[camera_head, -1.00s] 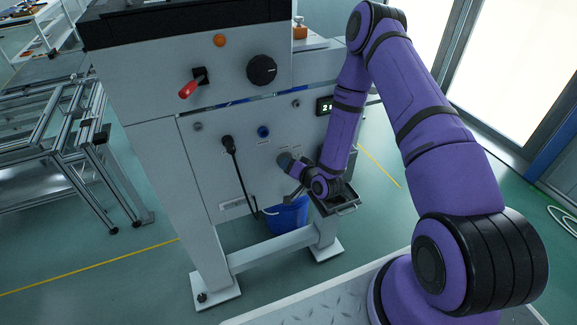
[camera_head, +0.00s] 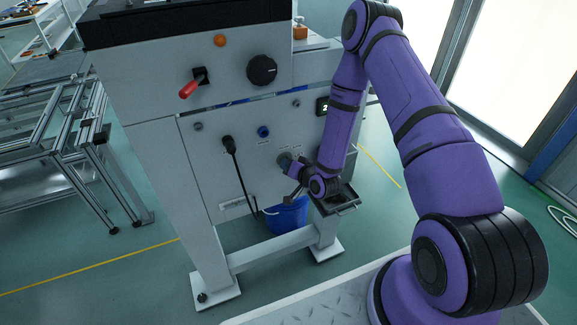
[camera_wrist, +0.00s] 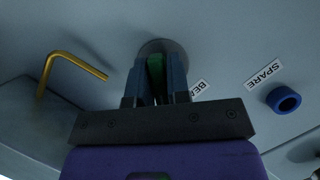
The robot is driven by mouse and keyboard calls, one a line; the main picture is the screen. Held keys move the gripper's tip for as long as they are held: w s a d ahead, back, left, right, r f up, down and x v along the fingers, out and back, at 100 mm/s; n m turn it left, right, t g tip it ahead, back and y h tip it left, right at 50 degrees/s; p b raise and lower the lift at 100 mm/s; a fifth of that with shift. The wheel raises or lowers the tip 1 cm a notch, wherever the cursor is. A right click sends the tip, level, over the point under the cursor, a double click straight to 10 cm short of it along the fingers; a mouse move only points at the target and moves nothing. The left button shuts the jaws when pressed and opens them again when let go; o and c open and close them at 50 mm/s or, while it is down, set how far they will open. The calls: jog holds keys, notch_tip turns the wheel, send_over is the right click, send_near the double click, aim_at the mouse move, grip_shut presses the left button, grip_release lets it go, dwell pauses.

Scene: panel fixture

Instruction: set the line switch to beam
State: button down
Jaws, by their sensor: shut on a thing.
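The line switch shows in the wrist view as a green handle (camera_wrist: 156,68) on a round grey base (camera_wrist: 163,47) on the panel. My gripper (camera_wrist: 157,66) has one finger on each side of the green handle and is shut on it. A white label beside the right finger reads "BEA" (camera_wrist: 199,88), with the rest of it hidden. In the head view my gripper (camera_head: 287,163) is at the lower right of the panel face (camera_head: 205,165), and the handle is hidden there. I cannot read which position the switch points to.
A blue ring (camera_wrist: 283,99) under a "SPARE" label and a brass hook (camera_wrist: 72,66) flank my gripper. The panel also carries a red lever (camera_head: 189,88), a black knob (camera_head: 262,70) and a plugged cable (camera_head: 234,165). A blue bucket (camera_head: 287,216) and a small tray (camera_head: 345,205) are below.

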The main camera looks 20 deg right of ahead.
jog(key=n+h, duration=0.1)
jog(key=n, duration=0.1)
jog(key=shift+n+h, duration=0.4)
jog(key=shift+n+g+h, duration=0.3)
jog(key=shift+n+h, duration=0.7)
jog(key=shift+n, duration=0.3)
jog(key=c, duration=1.2)
grip_release()
jog(key=shift+o, duration=0.2)
jog(key=shift+s, duration=0.1)
jog(key=v, duration=1)
jog(key=shift+s, duration=0.35)
jog(key=shift+r, duration=0.1)
